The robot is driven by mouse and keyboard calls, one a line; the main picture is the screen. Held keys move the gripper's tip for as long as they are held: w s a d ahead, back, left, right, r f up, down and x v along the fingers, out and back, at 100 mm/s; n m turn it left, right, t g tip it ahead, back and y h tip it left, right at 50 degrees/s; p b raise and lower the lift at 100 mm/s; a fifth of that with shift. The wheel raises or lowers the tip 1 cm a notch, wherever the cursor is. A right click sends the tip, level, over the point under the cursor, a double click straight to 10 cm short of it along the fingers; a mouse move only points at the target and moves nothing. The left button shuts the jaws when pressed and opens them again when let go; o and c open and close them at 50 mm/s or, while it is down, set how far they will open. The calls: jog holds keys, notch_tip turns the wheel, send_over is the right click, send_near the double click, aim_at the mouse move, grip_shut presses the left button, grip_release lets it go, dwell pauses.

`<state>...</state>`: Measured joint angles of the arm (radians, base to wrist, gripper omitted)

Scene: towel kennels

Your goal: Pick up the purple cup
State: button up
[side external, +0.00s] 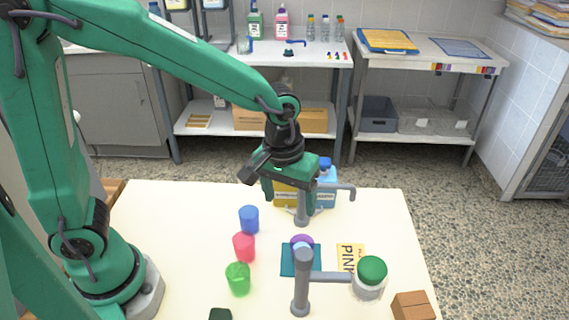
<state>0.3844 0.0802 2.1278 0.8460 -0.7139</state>
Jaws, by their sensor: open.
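A purple object (301,238), which looks like the purple cup, is on a teal square (288,262) near the middle of the table. A grey post stands in front of it and hides most of it, so its full shape does not show. My gripper (286,203) is open and points down, above and behind the purple object in the picture, apart from it. Its fingers are partly lost against the boxes behind. A blue cup (249,220), a pink-red cup (244,248) and a green cup (238,280) stand in a row to the left.
Grey posts with side arms (301,285) stand close around the teal square. A yellow card (350,257), a green-topped grey container (371,272) and a brown block (413,305) are at right.

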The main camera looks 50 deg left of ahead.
jog(key=g, duration=0.1)
send_over(302, 245)
jog(key=s+d, duration=0.1)
jog(key=d, duration=0.1)
notch_tip(302, 245, down, 4)
jog(key=shift+n, duration=0.4)
jog(key=shift+s+a+f, duration=0.15)
jog(key=shift+f, duration=1.9)
jog(key=shift+s+a+f, duration=0.15)
jog(key=shift+f, duration=1.9)
jog(key=c, duration=1.1)
jog(key=shift+r, duration=0.15)
jog(key=shift+r, duration=4.9)
